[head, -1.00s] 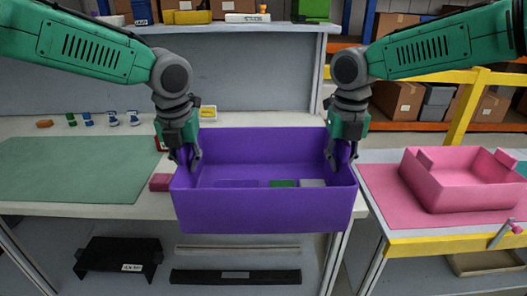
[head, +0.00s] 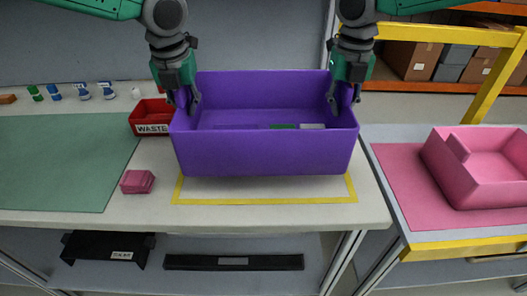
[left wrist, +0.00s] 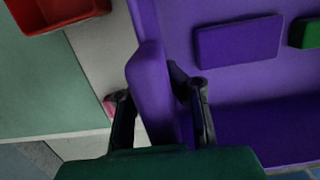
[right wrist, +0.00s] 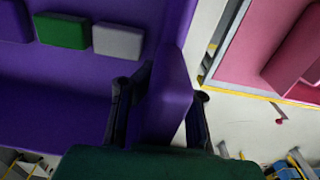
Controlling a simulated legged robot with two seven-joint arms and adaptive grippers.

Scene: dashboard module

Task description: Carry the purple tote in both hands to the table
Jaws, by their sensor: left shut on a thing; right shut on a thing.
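The purple tote (head: 264,152) is held level in both hands in the head view, above the yellow-outlined area of the white table (head: 369,205). Whether its base touches the table cannot be told. My left gripper (head: 184,106) is shut on the tote's left wall; the left wrist view shows its fingers (left wrist: 165,105) on both sides of that wall. My right gripper (head: 343,102) is shut on the right wall, with its fingers (right wrist: 160,110) astride it in the right wrist view. A purple block (left wrist: 238,42), a green block (right wrist: 62,31) and a grey block (right wrist: 118,39) lie inside.
A red WASTE bin (head: 148,118) stands close to the tote's left side. A green mat (head: 60,160) covers the table's left. A pink tote (head: 485,165) sits on a separate table at right.

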